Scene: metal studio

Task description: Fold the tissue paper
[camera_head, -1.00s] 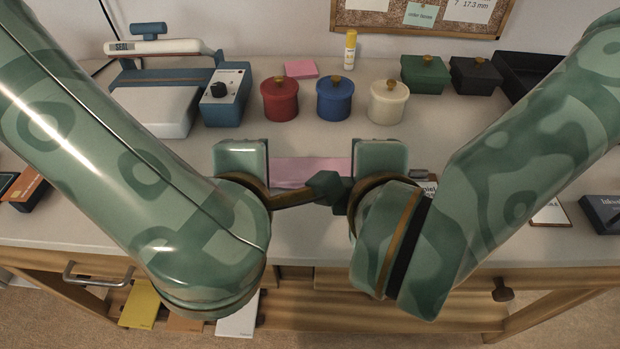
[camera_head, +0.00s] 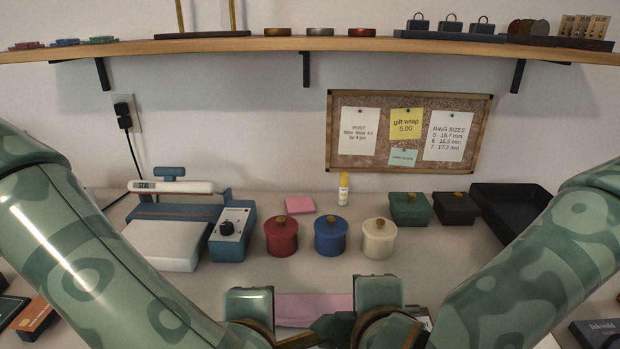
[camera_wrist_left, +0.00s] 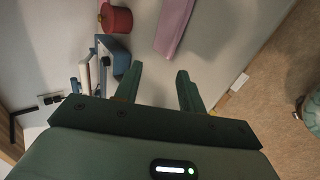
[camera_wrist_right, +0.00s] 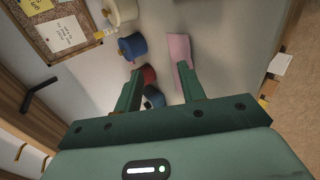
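The pink tissue paper (camera_head: 313,308) lies on the worktop between my two hands, partly hidden by them in the head view. It also shows as a long narrow pink strip in the left wrist view (camera_wrist_left: 175,27) and the right wrist view (camera_wrist_right: 180,52). A line runs along its length, perhaps a fold edge. My left gripper (camera_wrist_left: 159,68) is open and empty, with the tissue ahead of its fingers and apart from them. My right gripper (camera_wrist_right: 163,73) is open and empty; the tissue's near end appears close to its right finger, and I cannot tell whether they touch.
Behind the tissue stand red (camera_head: 281,237), blue (camera_head: 330,237) and cream (camera_head: 379,240) lidded pots. A blue-and-white sealer (camera_head: 165,240) stands left, a glue stick (camera_head: 343,190) and pink pad (camera_head: 300,204) behind, and green and black boxes and a black tray (camera_head: 515,205) right.

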